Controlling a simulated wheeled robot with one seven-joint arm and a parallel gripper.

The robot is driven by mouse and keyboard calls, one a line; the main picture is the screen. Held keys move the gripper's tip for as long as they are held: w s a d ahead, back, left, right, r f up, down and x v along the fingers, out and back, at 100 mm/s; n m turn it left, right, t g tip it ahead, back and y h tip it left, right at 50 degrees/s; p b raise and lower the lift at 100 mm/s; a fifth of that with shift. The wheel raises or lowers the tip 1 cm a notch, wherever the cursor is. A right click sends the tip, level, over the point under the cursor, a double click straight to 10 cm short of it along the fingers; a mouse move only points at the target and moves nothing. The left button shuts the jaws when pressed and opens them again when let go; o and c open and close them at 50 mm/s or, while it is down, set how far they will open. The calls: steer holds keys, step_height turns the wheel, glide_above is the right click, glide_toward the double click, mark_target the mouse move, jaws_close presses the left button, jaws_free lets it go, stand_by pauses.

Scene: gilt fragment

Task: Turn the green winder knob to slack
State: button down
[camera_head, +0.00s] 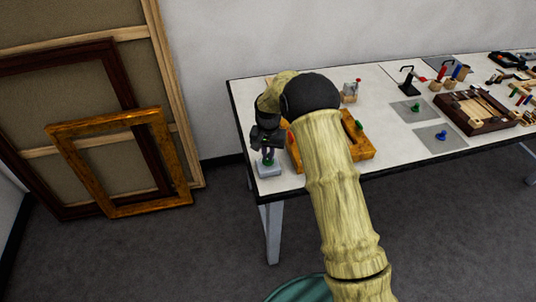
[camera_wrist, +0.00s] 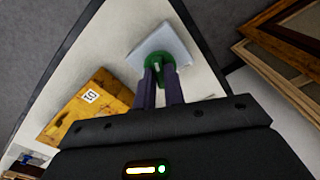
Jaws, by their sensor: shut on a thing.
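The green winder knob (camera_wrist: 159,60) sits on a pale square base (camera_wrist: 176,42) near the table corner. In the head view the base (camera_head: 270,170) stands at the table's left front, with a little of the green knob (camera_head: 267,161) showing. My gripper (camera_wrist: 160,72) points down at it, and its two dark fingers are shut on the knob. The fingers hide part of the knob, and any mark on it is not visible. In the head view my gripper (camera_head: 268,154) is above the base.
A gilt wooden piece (camera_wrist: 88,105) with a tag marked 10 lies beside the base; my arm partly covers it in the head view (camera_head: 358,136). Pads, a dark wooden tray (camera_head: 442,108) and small tools stand further right. Frames (camera_head: 75,165) lean on the wall at left.

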steer(key=n, duration=0.5)
steer(key=shift+w+r+n, duration=0.1)
steer(key=shift+w+n, duration=0.05)
steer(key=shift+n, duration=0.15)
steer(key=n, duration=1)
steer(key=n+p, duration=0.1)
steer(key=n, duration=0.4)
steer(key=shift+r, duration=0.1)
steer(key=n+p, duration=0.1)
steer(key=n, duration=0.5)
steer(key=shift+n, duration=0.4)
steer(key=n+p, duration=0.1)
steer(key=n, duration=0.4)
steer(key=shift+a+p, duration=0.1)
steer(key=shift+p, duration=0.25)
steer(key=n+p, duration=0.1)
steer(key=n, duration=0.3)
steer(key=shift+n, duration=0.4)
steer(key=shift+n+p, duration=0.35)
steer(key=shift+n, duration=1.65)
